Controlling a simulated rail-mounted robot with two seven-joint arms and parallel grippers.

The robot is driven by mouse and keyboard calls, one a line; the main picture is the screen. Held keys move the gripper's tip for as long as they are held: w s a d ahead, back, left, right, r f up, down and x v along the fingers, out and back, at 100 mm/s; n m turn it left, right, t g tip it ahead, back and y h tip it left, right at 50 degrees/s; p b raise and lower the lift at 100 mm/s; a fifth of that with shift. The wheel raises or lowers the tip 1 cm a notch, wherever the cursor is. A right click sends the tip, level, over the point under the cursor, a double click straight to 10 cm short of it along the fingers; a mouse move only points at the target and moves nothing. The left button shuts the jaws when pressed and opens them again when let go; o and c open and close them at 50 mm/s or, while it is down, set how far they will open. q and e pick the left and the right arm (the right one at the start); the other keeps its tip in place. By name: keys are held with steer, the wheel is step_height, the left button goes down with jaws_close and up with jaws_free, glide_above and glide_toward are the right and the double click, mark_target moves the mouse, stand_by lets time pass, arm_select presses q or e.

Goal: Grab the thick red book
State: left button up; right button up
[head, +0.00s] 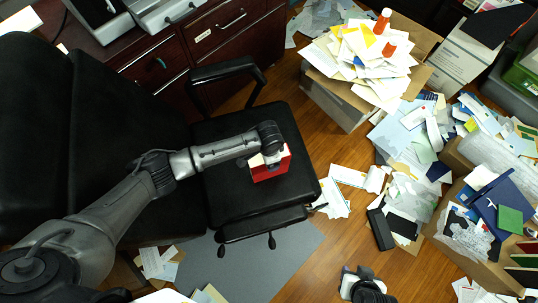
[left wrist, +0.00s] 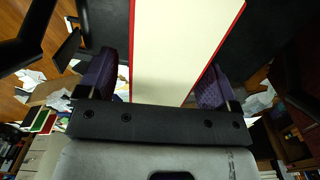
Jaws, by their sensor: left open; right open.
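The thick red book (head: 273,172) is on the black office chair's seat (head: 225,190), partly hidden by my left gripper. In the left wrist view, the book (left wrist: 185,45) shows its cream page block with thin red cover edges. My left gripper (left wrist: 160,82) is open, with one purple-padded finger on each side of the book. The right pad is very close to the red edge; I cannot tell if it touches. The left pad appears slightly apart. My right gripper (head: 365,288) is at the bottom of the head view, away from the book, open and partly cut off.
A dark wood desk (head: 215,40) with drawers stands behind the chair. A box heaped with papers (head: 365,60) stands right of the chair. Loose papers (head: 410,150) cover much of the wooden floor.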

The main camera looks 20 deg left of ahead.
arm_select(q)
steer(key=shift+c, duration=0.3)
jaws_close()
steer(key=shift+r, duration=0.15)
stand_by(0.5)
